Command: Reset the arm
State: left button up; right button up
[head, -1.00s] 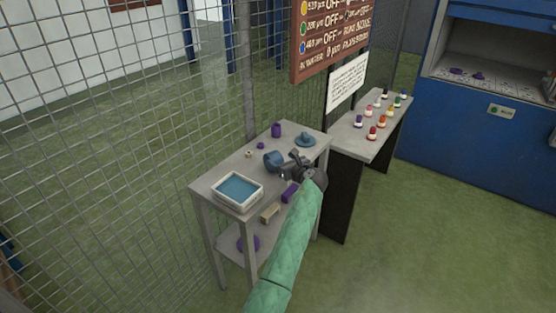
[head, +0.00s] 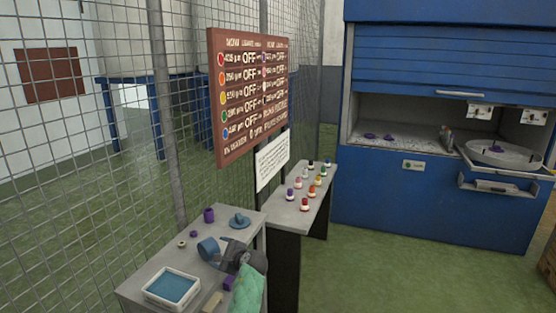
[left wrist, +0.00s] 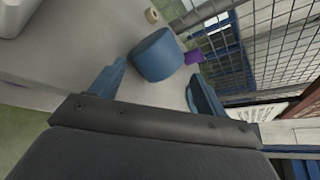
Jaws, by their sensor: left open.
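My left arm in its green sleeve comes in from the bottom of the head view. Its gripper (head: 224,257) is over the grey table (head: 140,286), close to a blue cylinder (head: 207,248). In the left wrist view the two blue fingers of the gripper (left wrist: 160,88) stand wide apart, and nothing is held between them. The blue cylinder (left wrist: 157,55) lies just beyond the fingertips; whether they touch it I cannot tell. My right gripper is in neither view.
A white tray with a blue inside (head: 171,287), a purple cup (head: 208,214), a blue lidded dish (head: 239,221) and small blocks share the table. A wire fence (head: 90,130) runs behind. Another table (head: 285,221) carries several coloured pieces. A blue cabinet (head: 420,205) stands at right; floor before it is clear.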

pick_arm(q)
jog(key=n, duration=0.1)
jog(key=n+h, duration=0.1)
jog(key=n, duration=0.1)
jog(key=d+n, duration=0.1)
jog(key=shift+s+r+h, duration=0.15)
jog(key=shift+r+h, duration=0.1)
jog(key=shift+h, duration=0.05)
jog(key=s+d+f+n+g+h, duration=0.1)
jog(key=s+d+f+n+h, duration=0.25)
jog(key=s+n, duration=0.3)
jog(key=s+d+f+n+g+h, duration=0.1)
jog(key=s+d+f+n+h, duration=0.2)
jog(key=s+f+n+h, duration=0.4)
jog(key=s+f+g, duration=0.2)
jog(key=s+f, duration=0.5)
jog(key=s, duration=0.8)
jog(key=s+a+f+m+g, duration=0.1)
jog(key=s+f+g, duration=0.1)
jog(key=s+f, duration=0.6)
jog(key=s+f+m+g, duration=0.1)
jog(key=s+f, duration=0.7)
jog(key=s, duration=1.4)
jog(key=shift+a+g, duration=0.3)
jog(key=shift+g, duration=0.4)
jog(key=shift+y, duration=0.25)
